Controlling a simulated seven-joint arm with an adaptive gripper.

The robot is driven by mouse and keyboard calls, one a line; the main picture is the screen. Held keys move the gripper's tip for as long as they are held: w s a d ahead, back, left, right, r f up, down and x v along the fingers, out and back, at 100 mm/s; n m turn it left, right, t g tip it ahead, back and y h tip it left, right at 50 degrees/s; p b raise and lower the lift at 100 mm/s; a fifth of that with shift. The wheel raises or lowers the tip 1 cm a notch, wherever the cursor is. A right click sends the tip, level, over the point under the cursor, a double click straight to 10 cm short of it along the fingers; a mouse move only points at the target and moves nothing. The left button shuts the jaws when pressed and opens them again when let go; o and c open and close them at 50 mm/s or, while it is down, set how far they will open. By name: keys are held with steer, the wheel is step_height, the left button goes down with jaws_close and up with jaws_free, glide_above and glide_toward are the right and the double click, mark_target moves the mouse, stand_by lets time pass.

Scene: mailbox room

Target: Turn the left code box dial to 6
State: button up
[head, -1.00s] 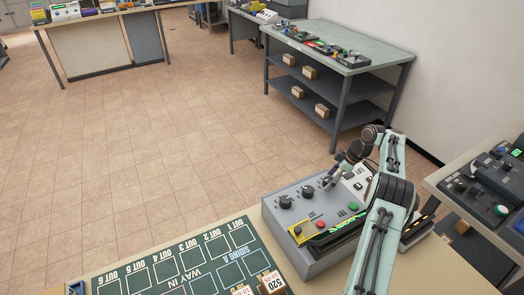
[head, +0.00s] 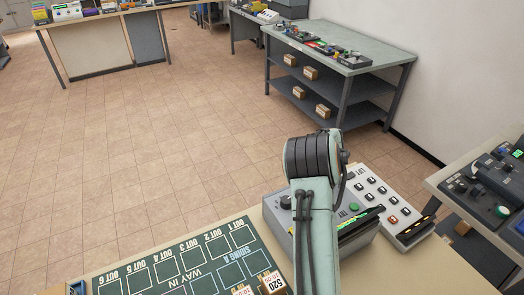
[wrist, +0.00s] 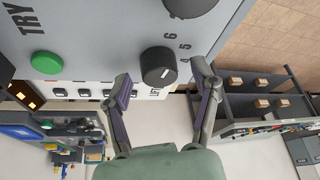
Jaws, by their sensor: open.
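The grey code box (head: 275,215) stands on the table in the head view, mostly hidden by my arm; one black dial (head: 285,202) shows at its left. In the wrist view the box face (wrist: 100,30) fills the top. A round black dial (wrist: 155,62) with a short white pointer mark sits at the middle, with printed digits 4, 5 and 6 near it. A second dial (wrist: 193,5) is cut off at the top edge. My gripper (wrist: 160,76) is open, its fingers at either side of the middle dial; contact cannot be told. The head view hides my fingers.
A green button (wrist: 46,63) sits left of the dial, by the word TRY. A white button panel (head: 380,195) adjoins the box on the right. A dark green board (head: 180,265) lies left of it. A shelf table (head: 340,65) stands behind, across open floor.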

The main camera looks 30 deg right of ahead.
steer(key=m+g, duration=0.1)
steer(key=m, duration=0.1)
steer(key=m+g, duration=0.1)
steer(key=m, duration=0.2)
steer(key=shift+w, duration=0.15)
steer(key=w+a+r+t, duration=0.1)
steer(key=a+r+t, duration=0.1)
steer(key=a+r, duration=0.45)
steer(key=w+a+r+t, duration=0.1)
steer(key=w+a+r, duration=0.15)
steer(key=r, duration=0.75)
steer(key=s+a+r+n+t+y, duration=0.1)
steer(key=s+a+r+n, duration=0.1)
steer(key=a, duration=0.5)
steer(key=s+a+r+n+y, duration=0.2)
steer(key=s+a+r, duration=0.3)
steer(key=a, duration=0.3)
steer(key=shift+s+a+n+t, duration=0.2)
steer(key=shift+s+n+t, duration=0.2)
steer(key=shift+n, duration=0.1)
